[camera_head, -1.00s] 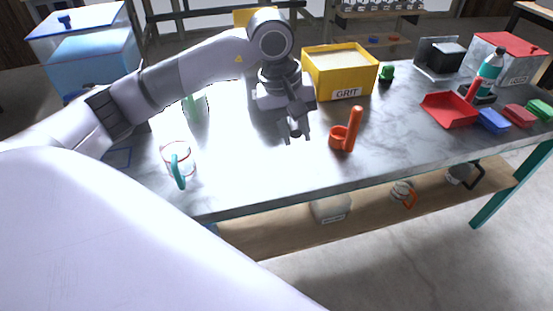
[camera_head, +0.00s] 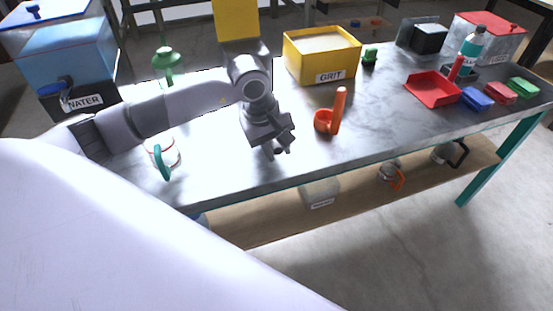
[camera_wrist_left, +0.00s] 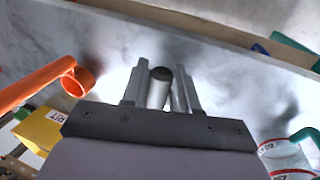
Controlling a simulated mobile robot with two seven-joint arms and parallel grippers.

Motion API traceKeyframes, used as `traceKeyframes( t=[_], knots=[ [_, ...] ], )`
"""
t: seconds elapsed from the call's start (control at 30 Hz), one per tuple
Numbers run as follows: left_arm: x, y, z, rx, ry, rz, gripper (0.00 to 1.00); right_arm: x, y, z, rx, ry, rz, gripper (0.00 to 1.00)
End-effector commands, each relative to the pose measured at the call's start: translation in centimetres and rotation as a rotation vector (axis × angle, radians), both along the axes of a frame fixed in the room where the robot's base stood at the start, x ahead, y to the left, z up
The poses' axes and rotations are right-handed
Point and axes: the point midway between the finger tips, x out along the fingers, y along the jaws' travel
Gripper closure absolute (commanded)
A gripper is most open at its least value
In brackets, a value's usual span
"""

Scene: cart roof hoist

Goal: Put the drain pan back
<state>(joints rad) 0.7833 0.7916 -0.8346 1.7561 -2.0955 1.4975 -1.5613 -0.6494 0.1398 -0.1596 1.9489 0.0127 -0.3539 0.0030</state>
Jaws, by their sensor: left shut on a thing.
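No thing is marked as the drain pan. A shallow red open tray (camera_head: 432,90) lies on the right part of the bench and may be it; I cannot tell. My left gripper (camera_head: 275,150) is above the bench near its front edge, left of and nearer than the orange cup. In the left wrist view its fingers (camera_wrist_left: 160,90) are shut on a small pale cylinder (camera_wrist_left: 157,92) with a dark end. The head view barely shows this cylinder. My right gripper is in neither view.
The orange cup with a tall handle (camera_head: 327,121) stands on the bench (camera_head: 385,120). A yellow GRIT bin (camera_head: 322,62) is behind it. A clear cup with a teal handle (camera_head: 163,158) is left. Blue (camera_head: 476,99) and red (camera_head: 501,93) blocks lie right. A lower shelf (camera_head: 250,228) holds several items.

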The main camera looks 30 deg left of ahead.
Motion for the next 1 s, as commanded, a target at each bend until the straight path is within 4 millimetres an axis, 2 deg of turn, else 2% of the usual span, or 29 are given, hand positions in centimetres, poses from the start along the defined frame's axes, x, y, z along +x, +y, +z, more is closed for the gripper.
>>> traceKeyframes(
  t=[0.17,0.4,0.73,0.77,0.83,1.0],
  knots=[
    [0.0,0.0,-1.2,0.000,0.001,-0.001,1.00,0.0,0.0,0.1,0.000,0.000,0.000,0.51],
    [0.0,0.0,-4.6,0.000,0.001,-0.001,1.00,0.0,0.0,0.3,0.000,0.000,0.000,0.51],
    [0.0,0.0,-5.0,0.001,-0.002,-0.002,1.00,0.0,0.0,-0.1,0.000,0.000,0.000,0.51],
    [0.0,0.0,-5.0,0.001,-0.001,-0.002,0.68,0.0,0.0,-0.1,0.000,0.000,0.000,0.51],
    [0.0,0.0,-4.9,0.000,0.000,-0.001,0.45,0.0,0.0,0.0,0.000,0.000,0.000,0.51],
    [0.0,0.0,-4.9,0.000,0.000,-0.001,0.45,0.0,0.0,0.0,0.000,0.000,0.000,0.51]
  ],
)
